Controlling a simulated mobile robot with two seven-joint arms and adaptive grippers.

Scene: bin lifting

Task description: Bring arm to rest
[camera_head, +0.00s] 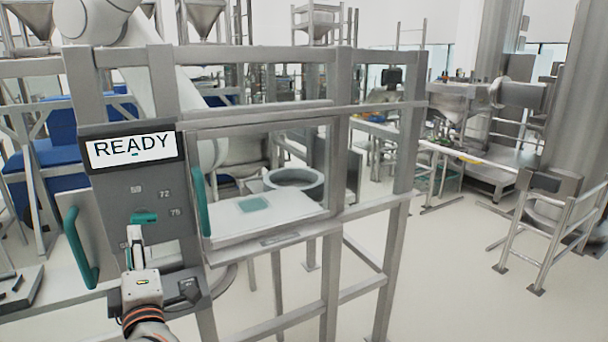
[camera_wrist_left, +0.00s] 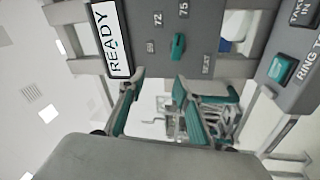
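My left gripper (camera_head: 135,245) is in front of the grey control panel (camera_head: 118,198), just below its teal selector knob (camera_head: 144,218). In the left wrist view my gripper (camera_wrist_left: 160,92) is open, with its teal-padded fingers apart and nothing between them. The knob also shows there (camera_wrist_left: 178,47), beyond the fingertips and seemingly apart from them. The panel's display (camera_head: 132,150) reads READY. Numbers are printed around the knob. My right gripper is in neither view.
A metal frame (camera_head: 339,140) stands around the panel. Teal handles flank it at left (camera_head: 80,248) and right (camera_head: 201,202). A white platform (camera_head: 270,215) lies behind the frame. A teal button (camera_wrist_left: 282,68) is on another panel. Open floor (camera_head: 460,285) is at the right.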

